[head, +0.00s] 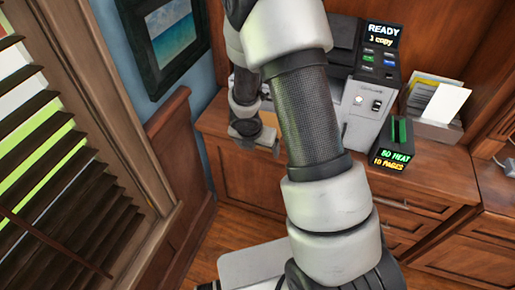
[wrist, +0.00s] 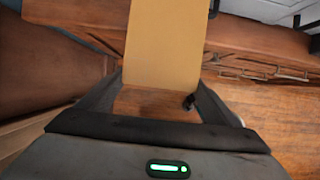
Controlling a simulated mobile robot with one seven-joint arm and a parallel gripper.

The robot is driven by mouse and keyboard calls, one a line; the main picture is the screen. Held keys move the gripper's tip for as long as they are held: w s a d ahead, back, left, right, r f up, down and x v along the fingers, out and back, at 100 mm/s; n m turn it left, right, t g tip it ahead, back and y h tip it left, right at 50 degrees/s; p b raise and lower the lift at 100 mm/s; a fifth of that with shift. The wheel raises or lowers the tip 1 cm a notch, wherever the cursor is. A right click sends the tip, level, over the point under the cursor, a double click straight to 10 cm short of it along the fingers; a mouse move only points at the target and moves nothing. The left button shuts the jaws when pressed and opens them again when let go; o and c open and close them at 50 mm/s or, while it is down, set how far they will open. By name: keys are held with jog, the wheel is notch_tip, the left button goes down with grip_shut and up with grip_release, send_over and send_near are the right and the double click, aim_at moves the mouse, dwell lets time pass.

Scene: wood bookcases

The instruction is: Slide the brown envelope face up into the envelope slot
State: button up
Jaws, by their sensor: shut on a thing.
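The brown envelope (wrist: 165,45) is a plain tan sheet in the wrist view. It stretches from my gripper (wrist: 160,95) toward the top edge, where it is cut off. My gripper is shut on its near end. No marking shows on the side in view, so I cannot tell which face this is. In the head view my gripper (head: 255,142) is partly behind my arm, left of the grey machine, over the cabinet top's left end. The envelope cannot be made out there. I cannot pick out the envelope slot in either view.
The grey copier (head: 365,115) has a screen reading READY, 1 copy. A small black box (head: 392,155) with green and yellow text stands at its front right. A holder (head: 432,125) with papers is farther right. Wood cabinets (head: 400,195) run below; a blinded window (head: 60,170) is at left.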

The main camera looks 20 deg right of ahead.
jog(key=shift+w+d+p, duration=0.5)
jog(key=shift+w+p, duration=0.1)
jog(key=shift+w, duration=0.1)
jog(key=shift+w+d+p, duration=0.5)
jog(key=shift+w+p, duration=0.1)
jog(key=shift+w, duration=0.05)
jog(key=o, duration=1.2)
jog(key=p+v, duration=0.6)
jog(key=v, duration=1.1)
jog(key=shift+a+r, duration=0.1)
jog(key=shift+r, duration=0.1)
